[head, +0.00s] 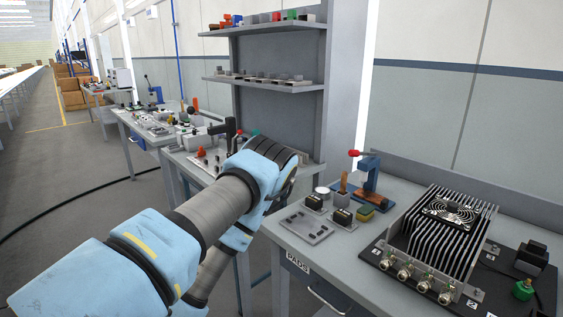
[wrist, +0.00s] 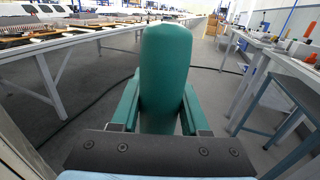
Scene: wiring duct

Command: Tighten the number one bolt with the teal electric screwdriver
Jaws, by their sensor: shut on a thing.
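The teal electric screwdriver (wrist: 165,75) fills the middle of the wrist view, upright in the picture. Its working end and bit are hidden. My gripper (wrist: 161,100) is shut on it, with a finger at each side of the body. In the head view my blue and grey arm hides the gripper. A finned heatsink with a round fan (head: 450,212) sits on a black numbered plate (head: 412,286) on the right bench. The screwdriver is far from this plate. I cannot make out which bolt is number one.
The right grey bench (head: 300,245) holds small blocks, a blue press with a red knob (head: 367,178) and a green-topped item (head: 523,288). A shelf unit (head: 275,110) stands behind my arm. More benches line the left, with a cable on the open floor.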

